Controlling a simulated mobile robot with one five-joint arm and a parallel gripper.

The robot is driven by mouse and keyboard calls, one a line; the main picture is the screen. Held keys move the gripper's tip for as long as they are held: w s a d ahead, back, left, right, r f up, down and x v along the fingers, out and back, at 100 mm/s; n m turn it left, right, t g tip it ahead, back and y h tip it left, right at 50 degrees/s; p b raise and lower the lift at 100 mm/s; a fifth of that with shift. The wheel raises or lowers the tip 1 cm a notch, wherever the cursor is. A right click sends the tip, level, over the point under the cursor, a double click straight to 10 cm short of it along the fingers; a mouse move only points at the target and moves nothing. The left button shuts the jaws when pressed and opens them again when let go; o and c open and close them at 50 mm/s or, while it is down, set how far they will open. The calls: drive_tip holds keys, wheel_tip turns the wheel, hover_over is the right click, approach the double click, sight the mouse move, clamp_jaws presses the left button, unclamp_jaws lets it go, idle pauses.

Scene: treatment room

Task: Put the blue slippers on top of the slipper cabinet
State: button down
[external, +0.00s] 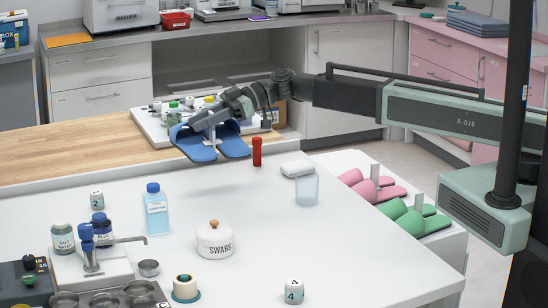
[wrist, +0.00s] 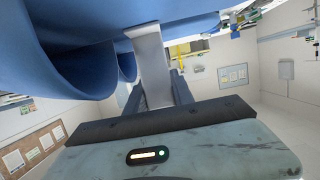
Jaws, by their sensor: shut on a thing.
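The blue slippers (external: 210,142) hang as a pair in my gripper (external: 212,122), above the back of the white table. My gripper is shut on a pale upright piece between the two slippers. In the wrist view the blue slippers (wrist: 70,40) fill the upper left, and the pale piece (wrist: 150,60) stands between my jaws. The slipper cabinet (external: 446,252) is the white unit at the right edge of the table. Pink slippers (external: 368,187) and green slippers (external: 412,217) sit on it, each pair with a pale upright piece.
A blue bottle (external: 155,210) and a swabs jar (external: 215,239) are nearer.

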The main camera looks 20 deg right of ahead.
idle(0.4)
wheel_tip(320, 180, down, 13)
drive_tip(key=b, duration=1.3)
drive_tip(key=shift+r, duration=0.2)
drive_tip(key=shift+f, duration=0.15)
drive_tip(key=c, duration=1.1)
unclamp_jaws()
